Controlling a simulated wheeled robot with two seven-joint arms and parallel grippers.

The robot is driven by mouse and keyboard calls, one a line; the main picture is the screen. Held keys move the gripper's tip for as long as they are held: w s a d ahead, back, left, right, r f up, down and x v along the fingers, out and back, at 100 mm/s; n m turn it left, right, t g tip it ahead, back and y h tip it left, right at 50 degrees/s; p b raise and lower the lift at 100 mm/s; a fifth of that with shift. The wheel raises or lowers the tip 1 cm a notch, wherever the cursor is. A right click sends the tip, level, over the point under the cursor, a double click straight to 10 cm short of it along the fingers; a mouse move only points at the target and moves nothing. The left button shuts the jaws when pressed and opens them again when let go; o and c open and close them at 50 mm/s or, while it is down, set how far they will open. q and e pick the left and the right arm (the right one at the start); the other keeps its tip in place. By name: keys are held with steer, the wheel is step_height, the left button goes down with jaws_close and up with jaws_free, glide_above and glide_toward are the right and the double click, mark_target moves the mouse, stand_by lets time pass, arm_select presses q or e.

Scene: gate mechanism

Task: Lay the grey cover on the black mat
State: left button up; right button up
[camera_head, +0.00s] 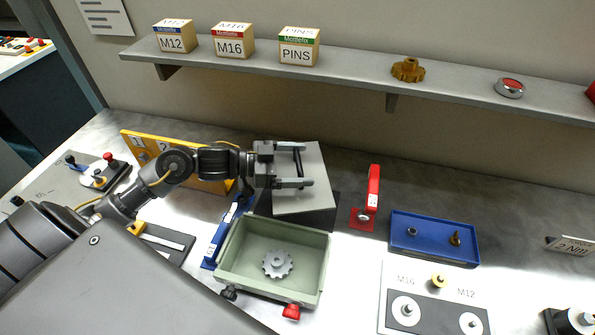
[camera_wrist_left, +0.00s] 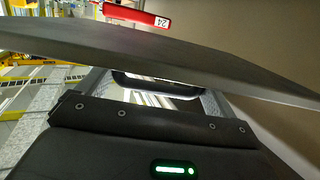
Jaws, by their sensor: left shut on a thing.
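My left gripper (camera_head: 301,165) is shut on the dark handle of the grey cover (camera_head: 313,197). The cover is a flat square plate, above the black mat (camera_head: 326,218), whose dark front and right edges show beyond it. I cannot tell whether the plate touches the mat. In the left wrist view the cover (camera_wrist_left: 230,75) is seen nearly edge-on, with its black handle (camera_wrist_left: 155,87) between the fingers. The green box (camera_head: 236,240) in front of the mat is open and holds a grey gear (camera_head: 277,264). My right gripper is not in view.
A red upright bracket (camera_head: 372,190) stands right of the mat, with a blue tray (camera_head: 435,232) beyond it. A blue part (camera_head: 222,240) stands left of the box, and a yellow panel (camera_head: 145,148) behind my left arm. A shelf (camera_head: 350,75) runs along the wall.

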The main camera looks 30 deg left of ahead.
mark_target(298, 164)
arm_select(q)
steer(key=shift+w+a+f, duration=0.35)
steer(key=shift+w+f, duration=0.35)
steer(key=shift+f, duration=0.15)
steer(key=shift+w+a+f, duration=0.35)
steer(key=shift+w+f, duration=0.3)
steer(key=shift+f, duration=0.2)
steer(key=shift+w+f+p, duration=0.1)
steer(key=shift+f+p, duration=0.3)
steer(key=shift+p, duration=0.1)
step_height(298, 164, down, 3)
steer(key=shift+r+p, duration=0.2)
steer(key=shift+p, duration=0.15)
steer(key=shift+f, duration=0.15)
